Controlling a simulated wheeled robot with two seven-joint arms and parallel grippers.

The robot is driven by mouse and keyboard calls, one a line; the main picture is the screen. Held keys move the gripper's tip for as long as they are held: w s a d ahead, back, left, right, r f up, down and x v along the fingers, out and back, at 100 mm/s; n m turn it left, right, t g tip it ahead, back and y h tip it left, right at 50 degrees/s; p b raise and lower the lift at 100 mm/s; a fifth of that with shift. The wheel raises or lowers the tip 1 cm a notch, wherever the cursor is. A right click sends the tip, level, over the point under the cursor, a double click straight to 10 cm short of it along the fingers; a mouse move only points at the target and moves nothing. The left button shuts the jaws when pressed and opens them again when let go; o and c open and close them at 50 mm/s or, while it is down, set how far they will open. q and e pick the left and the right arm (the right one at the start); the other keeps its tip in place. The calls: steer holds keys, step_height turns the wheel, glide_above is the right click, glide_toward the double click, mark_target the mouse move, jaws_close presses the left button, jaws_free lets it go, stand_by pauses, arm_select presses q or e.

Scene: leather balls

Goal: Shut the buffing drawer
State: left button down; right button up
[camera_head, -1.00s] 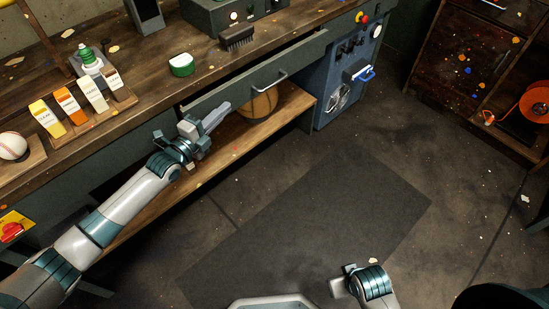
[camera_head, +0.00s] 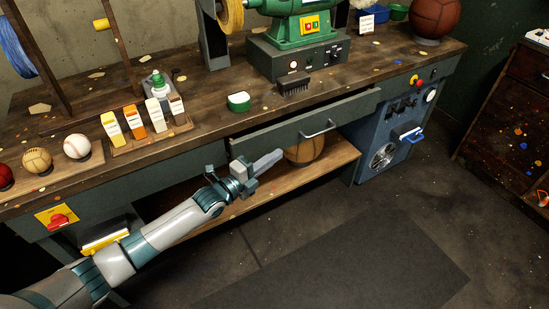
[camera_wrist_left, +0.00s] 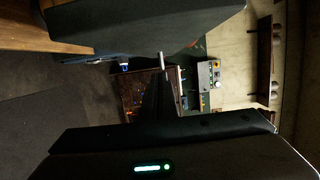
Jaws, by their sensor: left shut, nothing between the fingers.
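The drawer (camera_head: 280,135) is a dark grey-green front under the workbench top, with a metal bar handle (camera_head: 317,130). It stands out a little from the bench edge, with a dark gap showing above it. My left gripper (camera_head: 278,156) is shut and empty. In the head view it appears just below and in front of the left part of the drawer, left of the handle; I cannot tell whether it touches. In the left wrist view a large dark panel fills the top, close to the camera; I cannot tell for certain what it is. My right gripper is out of view.
The workbench (camera_head: 215,118) carries a green buffing machine (camera_head: 300,28), a black brush (camera_head: 294,86), a green-and-white tin (camera_head: 238,101), labelled bars and balls. A basketball (camera_head: 304,150) sits on the shelf below the drawer. A blue cabinet (camera_head: 385,150) stands at right. The floor in front is clear.

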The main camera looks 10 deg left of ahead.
arm_select(q)
steer(key=v, duration=1)
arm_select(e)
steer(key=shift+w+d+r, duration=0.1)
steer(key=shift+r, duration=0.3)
arm_select(q)
steer(key=shift+s+d, duration=0.1)
steer(key=shift+s, duration=0.05)
